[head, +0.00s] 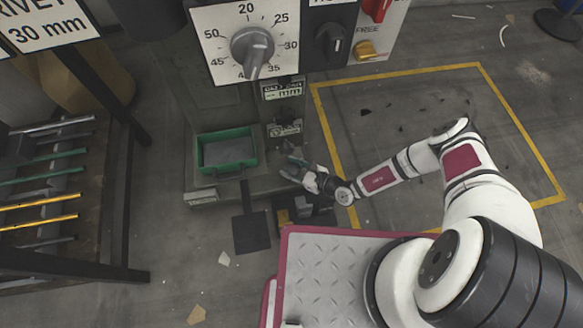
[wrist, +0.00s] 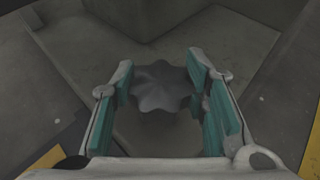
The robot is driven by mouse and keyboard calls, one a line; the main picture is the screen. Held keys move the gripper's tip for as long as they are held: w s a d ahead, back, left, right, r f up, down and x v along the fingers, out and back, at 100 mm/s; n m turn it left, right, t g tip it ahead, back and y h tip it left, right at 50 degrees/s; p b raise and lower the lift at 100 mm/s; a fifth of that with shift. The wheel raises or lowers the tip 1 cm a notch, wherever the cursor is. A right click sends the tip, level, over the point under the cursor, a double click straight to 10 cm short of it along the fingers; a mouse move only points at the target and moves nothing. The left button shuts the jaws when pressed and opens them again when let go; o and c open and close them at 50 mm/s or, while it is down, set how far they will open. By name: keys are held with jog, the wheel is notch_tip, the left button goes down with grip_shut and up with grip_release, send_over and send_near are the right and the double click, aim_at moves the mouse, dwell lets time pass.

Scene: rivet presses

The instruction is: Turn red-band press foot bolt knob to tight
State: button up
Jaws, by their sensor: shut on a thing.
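The foot bolt knob (wrist: 160,90) is a dark grey, lobed knob in the middle of the wrist view. My gripper (wrist: 161,74) has its teal-padded fingers on either side of it and is shut on it. In the head view my gripper (head: 291,168) reaches down to the foot of the press (head: 235,187), right of the green tray. The knob is hidden or too small to tell there. I see no red band on the press in these frames, and no mark that shows how tight the knob is.
A green tray (head: 228,133) sits on the press base. A dial (head: 253,46) and a black selector knob (head: 331,40) are above. A dark pedal (head: 251,231) lies in front. A rack of rods (head: 42,205) stands left. Yellow-lined floor (head: 410,105) is mostly clear.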

jog(key=o, duration=1.2)
jog(key=shift+c, duration=0.2)
jog(key=shift+d, duration=0.1)
jog(key=v, duration=1.2)
jog(key=shift+w+f, duration=0.1)
